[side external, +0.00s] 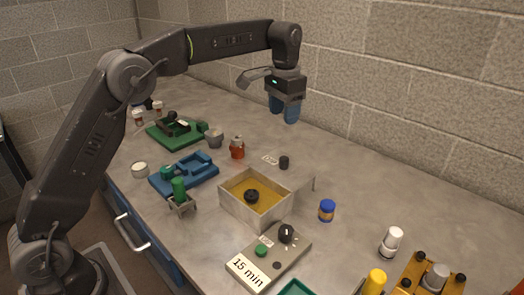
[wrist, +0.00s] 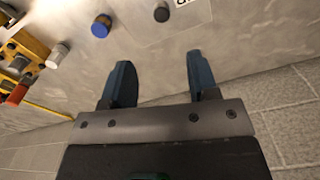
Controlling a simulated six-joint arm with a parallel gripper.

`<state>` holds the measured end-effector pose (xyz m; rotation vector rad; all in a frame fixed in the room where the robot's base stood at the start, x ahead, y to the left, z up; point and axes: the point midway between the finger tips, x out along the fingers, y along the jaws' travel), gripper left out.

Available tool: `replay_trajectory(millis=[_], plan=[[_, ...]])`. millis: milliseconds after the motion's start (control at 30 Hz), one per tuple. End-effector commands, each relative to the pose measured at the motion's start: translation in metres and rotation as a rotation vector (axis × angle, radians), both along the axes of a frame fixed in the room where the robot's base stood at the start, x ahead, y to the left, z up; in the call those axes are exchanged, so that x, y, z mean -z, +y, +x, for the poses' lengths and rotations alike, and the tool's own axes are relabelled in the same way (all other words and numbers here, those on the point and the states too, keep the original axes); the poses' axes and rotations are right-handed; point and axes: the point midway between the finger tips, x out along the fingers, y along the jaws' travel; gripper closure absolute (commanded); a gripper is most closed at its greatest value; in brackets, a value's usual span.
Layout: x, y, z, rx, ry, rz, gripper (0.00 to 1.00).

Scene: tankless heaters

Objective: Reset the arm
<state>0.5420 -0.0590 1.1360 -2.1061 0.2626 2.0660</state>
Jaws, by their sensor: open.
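My gripper (side external: 286,108) hangs above the back part of the bench, near the block wall, with its blue fingers pointing down. In the wrist view my gripper (wrist: 161,82) shows its two blue fingers apart with nothing between them. It is clear of every object on the bench. My arm reaches across from the left, raised and bent at the elbow.
On the grey bench (side external: 430,210) stand an open box with a yellow floor (side external: 238,203), a "15 min" control box (side external: 268,257), a blue fixture (side external: 205,170), a green fixture (side external: 160,134), a blue-capped jar (side external: 327,210) and a yellow rack (side external: 415,277). The back right is mostly clear.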

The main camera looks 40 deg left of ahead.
Motion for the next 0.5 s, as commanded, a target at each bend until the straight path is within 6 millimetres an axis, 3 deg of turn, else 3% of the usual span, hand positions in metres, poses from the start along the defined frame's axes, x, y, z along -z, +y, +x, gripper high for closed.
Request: replay_trajectory(millis=[233,500], plan=[[-0.051,0.004,-0.07,-0.058,-0.114,-0.006,0.46],[-0.068,0.007,-0.172,-0.13,-0.25,-0.021,0.46]])
